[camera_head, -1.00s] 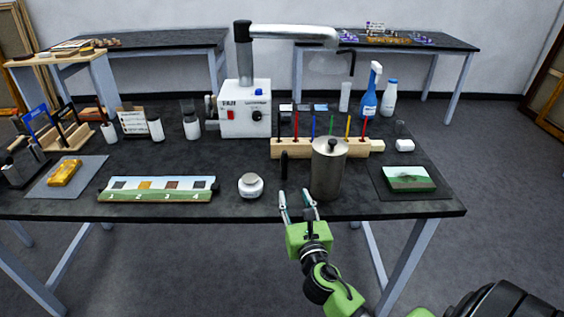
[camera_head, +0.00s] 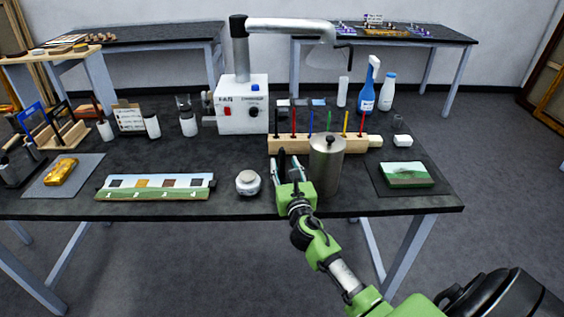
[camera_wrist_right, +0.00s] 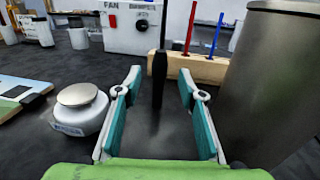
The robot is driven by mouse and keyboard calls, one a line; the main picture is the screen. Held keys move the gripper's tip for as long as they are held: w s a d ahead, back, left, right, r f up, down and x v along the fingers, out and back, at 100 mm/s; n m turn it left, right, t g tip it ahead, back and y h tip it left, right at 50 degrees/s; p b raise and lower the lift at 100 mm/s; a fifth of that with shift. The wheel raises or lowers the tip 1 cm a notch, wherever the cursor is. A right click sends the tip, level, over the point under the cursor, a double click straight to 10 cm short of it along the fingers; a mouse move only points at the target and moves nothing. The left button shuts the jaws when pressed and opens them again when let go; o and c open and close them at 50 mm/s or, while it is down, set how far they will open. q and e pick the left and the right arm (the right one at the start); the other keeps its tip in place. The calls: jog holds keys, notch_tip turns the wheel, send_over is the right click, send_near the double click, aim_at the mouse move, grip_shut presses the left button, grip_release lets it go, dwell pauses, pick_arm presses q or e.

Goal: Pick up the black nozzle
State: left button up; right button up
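A gap shows on both sides of the nozzle. My left gripper is not in view.
A tall metal canister (camera_head: 326,168) stands close to the right of my gripper. A white lidded jar (camera_head: 248,183) stands close to the left. Behind the nozzle is a wooden rack (camera_head: 318,145) with coloured sticks. A white fan box (camera_head: 243,108) stands farther back.

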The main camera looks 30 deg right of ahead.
aim_at(283, 158)
jog(key=x, duration=0.3)
jog(key=shift+w+d+f, duration=0.1)
jog(key=shift+w, duration=0.15)
jog(key=c, duration=1)
